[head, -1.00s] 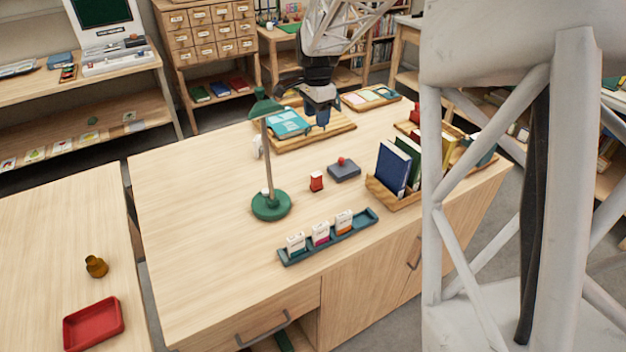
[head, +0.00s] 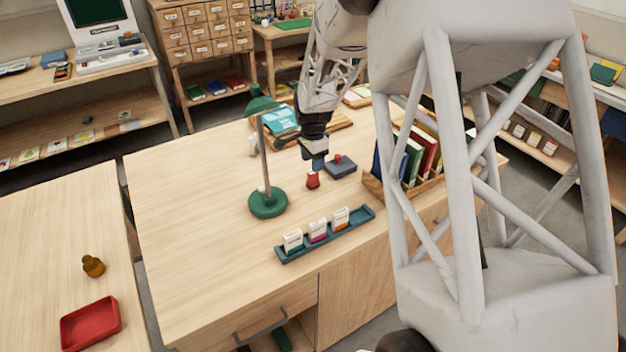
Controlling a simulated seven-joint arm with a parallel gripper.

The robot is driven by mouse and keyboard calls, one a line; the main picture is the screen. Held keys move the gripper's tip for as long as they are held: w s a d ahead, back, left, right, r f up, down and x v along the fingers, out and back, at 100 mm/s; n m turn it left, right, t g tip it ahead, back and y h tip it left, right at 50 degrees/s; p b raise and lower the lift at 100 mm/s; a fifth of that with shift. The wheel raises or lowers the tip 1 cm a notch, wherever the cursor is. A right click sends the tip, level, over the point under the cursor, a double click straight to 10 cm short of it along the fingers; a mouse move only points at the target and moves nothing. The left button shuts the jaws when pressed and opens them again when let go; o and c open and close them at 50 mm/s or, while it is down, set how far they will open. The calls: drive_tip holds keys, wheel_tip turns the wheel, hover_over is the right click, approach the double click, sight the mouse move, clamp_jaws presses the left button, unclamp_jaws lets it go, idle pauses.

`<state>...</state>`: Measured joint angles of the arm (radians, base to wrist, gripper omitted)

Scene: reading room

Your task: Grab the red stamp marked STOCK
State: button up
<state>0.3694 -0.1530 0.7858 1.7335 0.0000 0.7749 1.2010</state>
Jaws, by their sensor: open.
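A small red stamp (head: 313,181) stands on the wooden desk, right of the green lamp. Its marking is too small to read. My gripper (head: 315,165) is open and points down, its fingertips just above or around the top of the stamp. The fingers cover the stamp's upper part, so I cannot tell whether they touch it.
A dark ink pad with a red knob (head: 340,167) sits close to the right of the stamp. The green lamp (head: 268,202) stands to the left. A teal tray (head: 340,236) with small boxes lies in front. A book rack (head: 373,185) stands at right, partly hidden by my arm.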

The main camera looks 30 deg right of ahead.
sight(313, 176)
drive_tip(key=shift+f, duration=0.85)
drive_tip(key=shift+d+f, duration=0.1)
drive_tip(key=shift+f, duration=2.5)
clamp_jaws()
drive_tip(key=shift+r, duration=0.1)
drive_tip(key=shift+r, duration=4.95)
